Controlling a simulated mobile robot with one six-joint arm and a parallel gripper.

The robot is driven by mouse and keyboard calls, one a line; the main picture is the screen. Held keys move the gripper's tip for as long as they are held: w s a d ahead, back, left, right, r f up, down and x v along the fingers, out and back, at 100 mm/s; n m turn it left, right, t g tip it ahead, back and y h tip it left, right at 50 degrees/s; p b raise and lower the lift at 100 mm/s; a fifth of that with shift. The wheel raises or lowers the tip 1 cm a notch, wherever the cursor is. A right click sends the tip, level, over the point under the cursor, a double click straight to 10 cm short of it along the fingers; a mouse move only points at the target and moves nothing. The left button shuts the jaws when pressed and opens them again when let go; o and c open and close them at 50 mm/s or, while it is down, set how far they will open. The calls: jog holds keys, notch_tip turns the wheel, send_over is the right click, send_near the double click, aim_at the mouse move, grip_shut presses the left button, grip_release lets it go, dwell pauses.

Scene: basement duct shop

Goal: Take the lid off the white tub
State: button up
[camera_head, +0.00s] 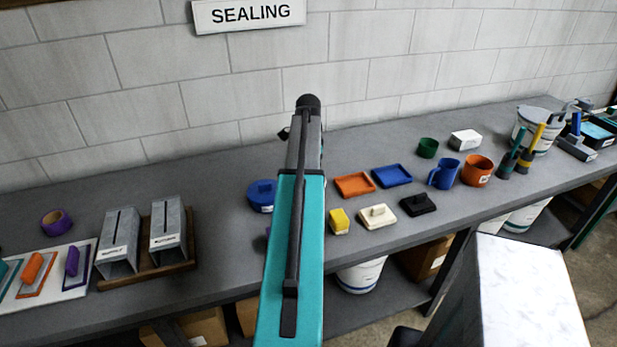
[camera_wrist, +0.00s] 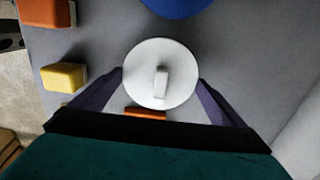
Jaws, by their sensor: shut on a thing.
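In the wrist view, a round white lid (camera_wrist: 144,68) with a small upright bar handle at its middle fills the space between my fingers. My gripper (camera_wrist: 161,82) has dark purple fingers, one at each side of the lid's rim, and is shut on it. The handle stands clear between the fingers. The white tub's body is hidden below the lid, so I cannot tell whether the lid still rests on it.
A blue round lidded thing (camera_head: 261,195) stands left of my arm. A yellow block (camera_head: 339,221), a cream handled block (camera_head: 377,216) and a black one (camera_head: 418,204) lie to the right on the grey bench (camera_head: 235,240). Orange (camera_head: 354,184) and blue (camera_head: 391,175) trays lie behind them.

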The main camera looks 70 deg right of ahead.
jog(key=shift+r+b, duration=0.75)
jog(key=shift+r, duration=0.85)
jog(key=s+a+r+b, duration=0.1)
jog(key=s+a+b, duration=0.2)
jog(key=a, duration=1.2)
jog(key=shift+a+r+b, duration=0.2)
jog(key=shift+a+b, duration=0.1)
jog(key=shift+a, duration=0.05)
jog(key=shift+w, duration=0.15)
